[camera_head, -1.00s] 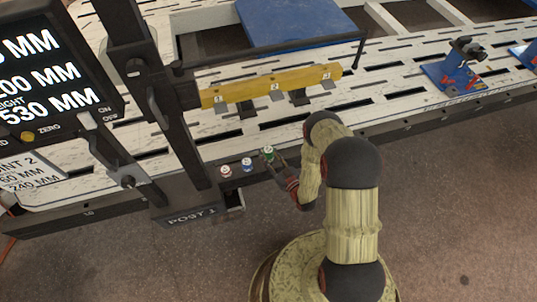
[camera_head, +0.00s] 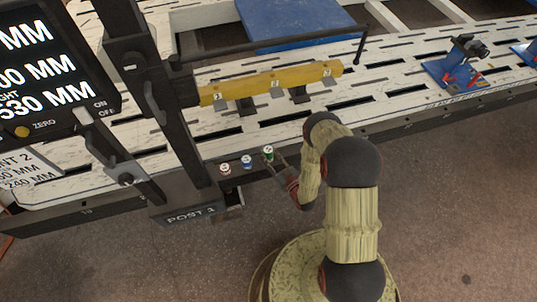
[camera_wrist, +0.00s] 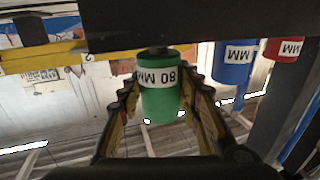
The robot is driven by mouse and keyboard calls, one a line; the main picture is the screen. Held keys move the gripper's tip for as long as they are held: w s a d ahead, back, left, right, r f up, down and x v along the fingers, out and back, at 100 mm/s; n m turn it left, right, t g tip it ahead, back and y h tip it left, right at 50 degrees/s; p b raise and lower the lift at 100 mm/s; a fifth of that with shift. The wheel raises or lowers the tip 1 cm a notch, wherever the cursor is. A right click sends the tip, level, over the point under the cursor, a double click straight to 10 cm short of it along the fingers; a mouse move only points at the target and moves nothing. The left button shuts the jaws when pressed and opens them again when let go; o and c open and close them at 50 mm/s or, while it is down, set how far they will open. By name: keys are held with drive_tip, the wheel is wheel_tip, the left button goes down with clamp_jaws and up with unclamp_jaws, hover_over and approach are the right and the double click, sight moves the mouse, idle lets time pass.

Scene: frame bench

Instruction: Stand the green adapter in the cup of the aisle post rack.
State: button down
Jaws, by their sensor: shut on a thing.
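The green adapter (camera_head: 268,150) stands at the right end of a short row at the post marked POST 1. My gripper (camera_head: 275,158) reaches it from the lower right and is shut on it. In the wrist view the green adapter (camera_wrist: 160,103) sits between the two fingers, its 80 MM label upside down. A dark stub at its upper end in the picture meets or overlaps a dark bar (camera_wrist: 200,42). I cannot tell whether it is seated there. No empty cup is clearly visible.
A blue adapter (camera_head: 247,161) and a red-marked adapter (camera_head: 225,169) stand to the left of the green one. The dark post (camera_head: 165,95) rises beyond them. A yellow bar (camera_head: 250,87) lies across the slotted white bench (camera_head: 400,75). Blue fixtures (camera_head: 457,70) stand at the right.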

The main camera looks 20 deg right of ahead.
drive_tip(key=shift+f+b, duration=0.45)
drive_tip(key=shift+f, duration=0.15)
drive_tip(key=c, duration=1.2)
unclamp_jaws()
drive_tip(key=shift+s, duration=0.15)
drive_tip(key=v, duration=1.1)
drive_tip(key=shift+s+d, duration=0.2)
drive_tip(key=shift+s, duration=0.15)
